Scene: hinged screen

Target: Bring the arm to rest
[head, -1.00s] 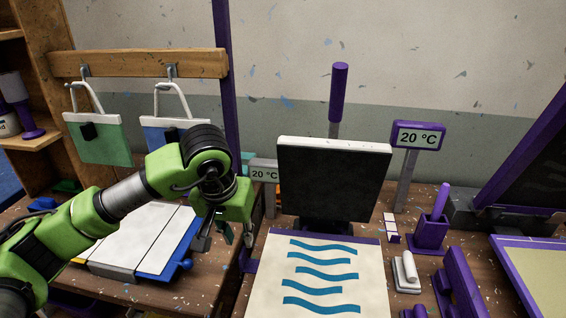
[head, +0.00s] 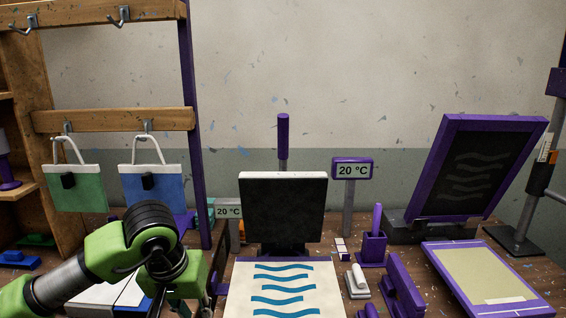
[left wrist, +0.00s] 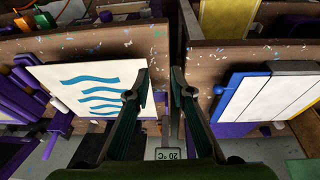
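My left arm comes in from the lower left of the head view, green with black joints. Its gripper (head: 178,304) points down at the bottom edge, with the fingertips cut off or hidden there. In the left wrist view the two dark fingers (left wrist: 161,78) stand apart with nothing between them. Below them lies the gap between two wooden tables. The hinged screen (head: 440,180), a purple frame with dark mesh, stands tilted up at the right. A white sheet with blue waves (head: 240,290) lies on the middle table; it also shows in the left wrist view (left wrist: 60,75). My right gripper is out of view.
A black heated panel (head: 284,212) stands behind the sheet, with 20 °C displays (head: 352,169) nearby. A purple squeegee (head: 402,285), a holder (head: 372,248) and a framed yellowish board (head: 480,275) are to the right. Green (head: 82,190) and blue (head: 165,187) bags hang at the left.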

